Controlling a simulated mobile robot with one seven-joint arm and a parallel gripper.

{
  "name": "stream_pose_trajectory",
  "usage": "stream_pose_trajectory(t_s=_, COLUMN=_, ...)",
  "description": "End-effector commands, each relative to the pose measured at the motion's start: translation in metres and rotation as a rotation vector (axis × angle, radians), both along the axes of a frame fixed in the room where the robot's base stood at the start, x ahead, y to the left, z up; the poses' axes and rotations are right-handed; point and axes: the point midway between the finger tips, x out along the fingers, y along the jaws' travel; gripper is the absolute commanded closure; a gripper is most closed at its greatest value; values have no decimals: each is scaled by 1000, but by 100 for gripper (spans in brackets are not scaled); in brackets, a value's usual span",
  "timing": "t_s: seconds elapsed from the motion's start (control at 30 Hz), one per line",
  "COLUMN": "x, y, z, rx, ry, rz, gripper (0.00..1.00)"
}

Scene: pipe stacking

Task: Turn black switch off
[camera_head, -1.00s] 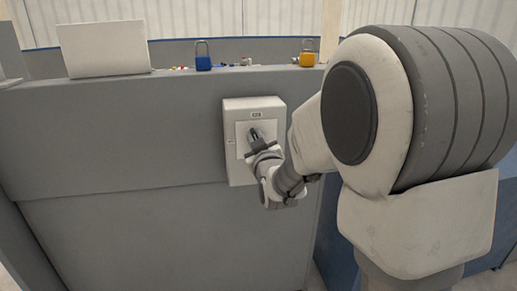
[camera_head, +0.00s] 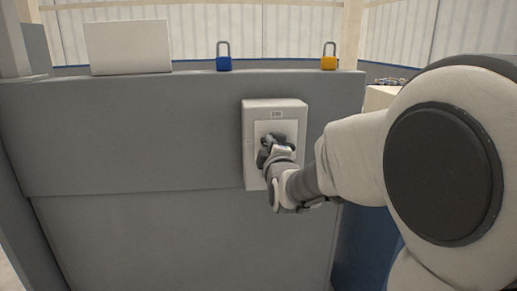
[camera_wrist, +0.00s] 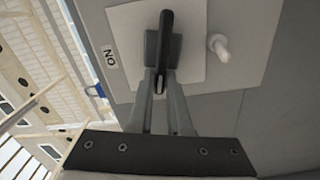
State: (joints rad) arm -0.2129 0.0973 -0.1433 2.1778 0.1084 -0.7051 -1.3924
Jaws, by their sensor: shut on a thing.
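The black switch (camera_wrist: 166,22) is a dark lever on a pale plate, seen close up in the wrist view. My gripper (camera_wrist: 162,58) has its two grey fingers on either side of the lever, shut on it. The plate (camera_wrist: 195,75) carries an ON label (camera_wrist: 110,57), which appears upside down here. In the head view, the switch box (camera_head: 290,104) is a light grey box mounted on a grey wall panel. My gripper (camera_head: 276,152) is at the front of the box and largely hides the switch there.
A white knob (camera_wrist: 218,46) sticks out beside the switch plate. A blue padlock (camera_head: 223,62), a yellow padlock (camera_head: 328,62) and a white panel (camera_head: 128,47) stand along the top of the grey wall panel (camera_head: 130,145). The wall left of the box is clear.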

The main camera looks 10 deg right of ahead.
Motion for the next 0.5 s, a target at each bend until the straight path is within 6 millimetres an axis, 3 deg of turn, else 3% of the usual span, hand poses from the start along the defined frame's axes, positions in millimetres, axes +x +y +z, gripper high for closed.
stream_pose_trajectory(t_s=0.5, x=0, y=1, z=-7, rx=-244, ry=0, rz=-1, gripper=100)
